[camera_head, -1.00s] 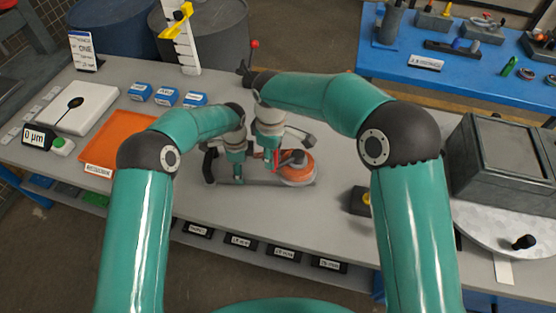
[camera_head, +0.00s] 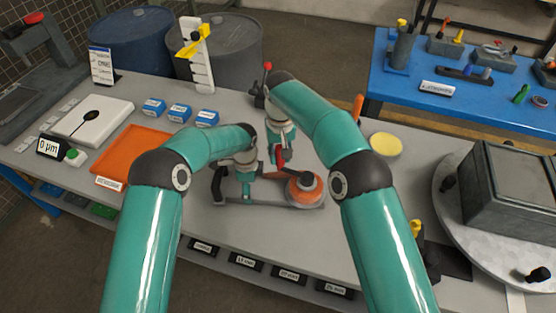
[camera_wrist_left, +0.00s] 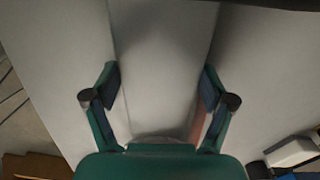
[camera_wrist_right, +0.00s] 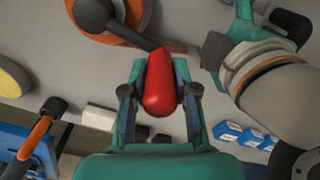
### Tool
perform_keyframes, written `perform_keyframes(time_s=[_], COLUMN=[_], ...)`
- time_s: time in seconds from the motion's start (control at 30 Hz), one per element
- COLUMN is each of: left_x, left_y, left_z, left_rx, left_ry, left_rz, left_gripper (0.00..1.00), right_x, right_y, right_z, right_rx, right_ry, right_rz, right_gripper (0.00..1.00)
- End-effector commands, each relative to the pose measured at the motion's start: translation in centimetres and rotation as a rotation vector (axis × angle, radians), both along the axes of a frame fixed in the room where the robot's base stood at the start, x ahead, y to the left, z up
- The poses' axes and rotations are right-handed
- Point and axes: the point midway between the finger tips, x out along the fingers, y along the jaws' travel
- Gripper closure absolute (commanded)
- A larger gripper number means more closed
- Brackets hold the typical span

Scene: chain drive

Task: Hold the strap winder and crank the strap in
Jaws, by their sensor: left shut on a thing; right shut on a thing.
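The strap winder (camera_head: 285,205) lies on the grey table, with a grey frame, a dark handle at its left end and an orange drum (camera_head: 304,193) at its right end. My left gripper (camera_head: 246,192) is shut on the grey winder body, which fills the space between its fingers in the left wrist view (camera_wrist_left: 160,50). My right gripper (camera_head: 280,158) is shut on the red crank knob (camera_wrist_right: 160,92). The dark crank arm (camera_wrist_right: 132,36) runs from the drum's hub to this knob. The strap itself I cannot make out clearly.
An orange tray (camera_head: 131,155), a white plate (camera_head: 92,119) and several blue boxes stand left and behind. A yellow disc (camera_head: 385,144) lies right of my right arm. A round plate (camera_head: 453,232) with a grey box is at far right. Bare table lies before the winder.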

Motion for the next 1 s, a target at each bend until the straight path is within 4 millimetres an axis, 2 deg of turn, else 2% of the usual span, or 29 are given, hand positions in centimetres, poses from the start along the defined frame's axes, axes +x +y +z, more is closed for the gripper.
perform_keyframes(time_s=[0.13, 0.4, 1.0], left_x=[-0.1, -0.1, -0.1], left_y=[0.0, 0.0, 0.0], left_z=[0.0, 0.0, 0.0], left_rx=[0.001, 0.001, 0.001], left_ry=[0.003, 0.004, 0.005], left_rz=[-0.004, -0.004, -0.003], left_gripper=[0.87, 0.87, 0.87], right_x=[1.1, 2.1, 2.4], right_y=[-0.5, -1.2, -1.5], right_z=[0.0, 0.0, 0.0], right_rx=[0.003, 0.003, 0.003], right_ry=[-0.007, -0.007, -0.006], right_rz=[-0.12, -0.268, -0.326], right_gripper=[1.0, 1.0, 1.0])
